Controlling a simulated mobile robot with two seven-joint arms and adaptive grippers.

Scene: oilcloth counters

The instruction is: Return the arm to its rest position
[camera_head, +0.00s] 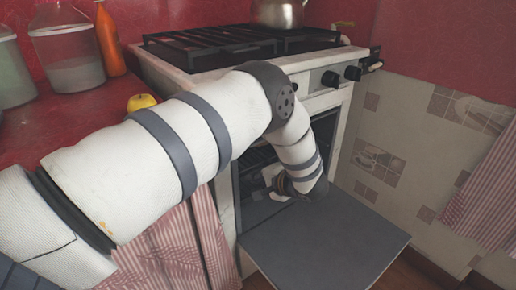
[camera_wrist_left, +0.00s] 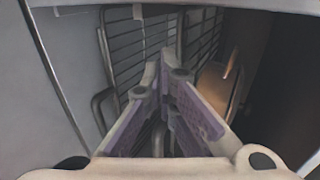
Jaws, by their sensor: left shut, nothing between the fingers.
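My left arm comes in from the left and bends down to the oven (camera_head: 340,110) below the stovetop. My left gripper (camera_head: 268,186) is at the oven opening, partly hidden by its own wrist. In the left wrist view the fingers (camera_wrist_left: 163,75) are shut with nothing between them, close to the wire racks (camera_wrist_left: 130,45) inside the oven. My right gripper is in neither view.
The oven door (camera_head: 325,245) hangs open below my left wrist. A kettle (camera_head: 278,13) stands on the stove. Glass jars (camera_head: 68,50), an orange bottle (camera_head: 109,38) and a yellow fruit (camera_head: 141,102) are on the red counter. A brown rounded object (camera_wrist_left: 214,88) shows beside the racks.

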